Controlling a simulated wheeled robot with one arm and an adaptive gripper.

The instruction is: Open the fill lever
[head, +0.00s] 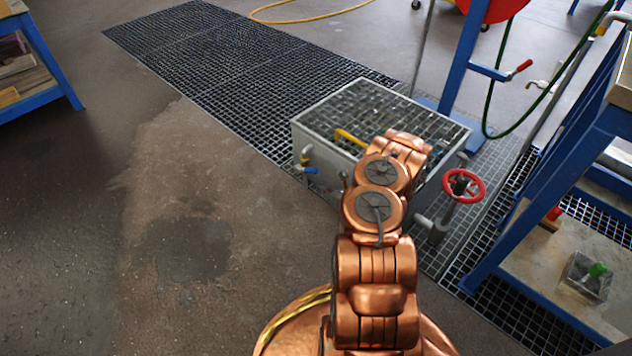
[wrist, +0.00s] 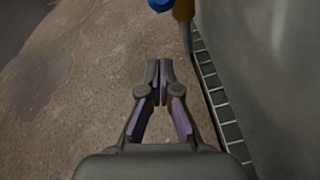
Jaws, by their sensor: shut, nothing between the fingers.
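A grey tank (head: 325,165) with a grated top stands on the floor grating. A small brass valve with a blue lever (head: 311,170) is on its left side. A red-tipped lever (head: 523,67) is on a blue post behind the tank. No label shows which is the fill lever. My gripper (wrist: 159,68) is shut and empty, pointing down beside the tank's wall. The blue lever (wrist: 160,4) shows apart from the fingertips, at the wrist view's top edge. My arm hides the gripper in the head view.
A red handwheel (head: 463,186) is on a pipe at the tank's right. A blue-framed bench (head: 540,185) stands at the right, and a green hose (head: 487,110) hangs behind the tank. The brown floor (head: 150,220) to the left is clear.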

